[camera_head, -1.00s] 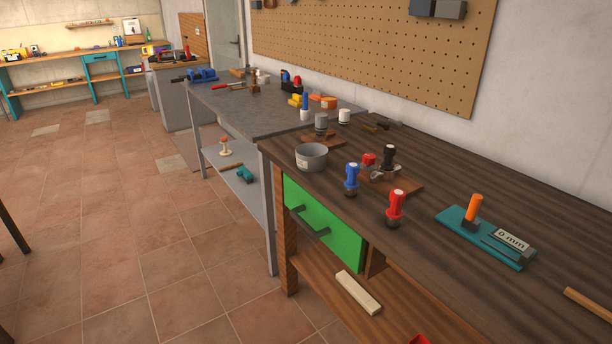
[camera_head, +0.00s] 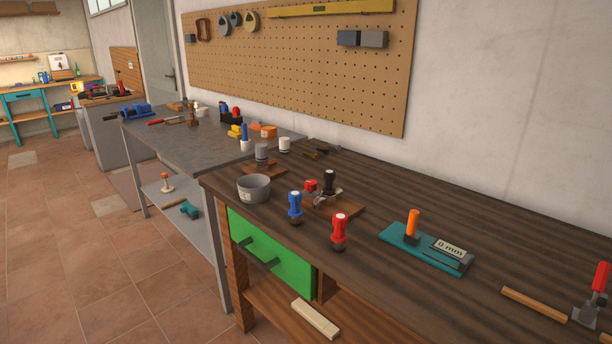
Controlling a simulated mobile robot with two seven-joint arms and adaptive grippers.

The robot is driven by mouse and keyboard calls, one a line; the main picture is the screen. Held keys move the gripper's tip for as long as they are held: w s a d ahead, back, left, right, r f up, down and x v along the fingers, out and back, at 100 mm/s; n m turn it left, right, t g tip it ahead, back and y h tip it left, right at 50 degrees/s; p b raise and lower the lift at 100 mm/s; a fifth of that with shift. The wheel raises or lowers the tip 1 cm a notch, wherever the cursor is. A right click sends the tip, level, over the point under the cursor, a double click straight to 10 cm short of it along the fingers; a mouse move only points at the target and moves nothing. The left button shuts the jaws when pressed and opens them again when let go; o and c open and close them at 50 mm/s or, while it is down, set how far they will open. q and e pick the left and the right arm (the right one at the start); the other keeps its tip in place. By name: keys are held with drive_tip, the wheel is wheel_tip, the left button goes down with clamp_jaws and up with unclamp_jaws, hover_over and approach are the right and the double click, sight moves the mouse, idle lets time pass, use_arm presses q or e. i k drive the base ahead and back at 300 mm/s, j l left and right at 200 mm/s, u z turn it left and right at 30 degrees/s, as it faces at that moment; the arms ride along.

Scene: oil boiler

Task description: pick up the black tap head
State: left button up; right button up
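The black tap head (camera_head: 329,181) stands upright on the dark wooden workbench (camera_head: 430,215), at the back of a small brown board with metal parts. A blue tap head (camera_head: 295,206) stands to its front left, and a red tap head (camera_head: 339,230) stands in front of it. A small red piece (camera_head: 311,185) sits just left of the black one. Neither of my grippers shows in the head view.
A grey bowl (camera_head: 254,187) stands at the bench's left end. A teal gauge block with an orange handle (camera_head: 412,225) lies to the right, near a wooden stick (camera_head: 534,304) and a red-handled clamp (camera_head: 597,290). A green drawer (camera_head: 270,252) is below. A grey table (camera_head: 190,150) adjoins behind.

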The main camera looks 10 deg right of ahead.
sight(329, 175)
drive_tip(key=i+z, duration=0.2)
drive_tip(key=i, duration=0.35)
drive_tip(key=i+j+z, duration=0.15)
drive_tip(key=i, duration=0.35)
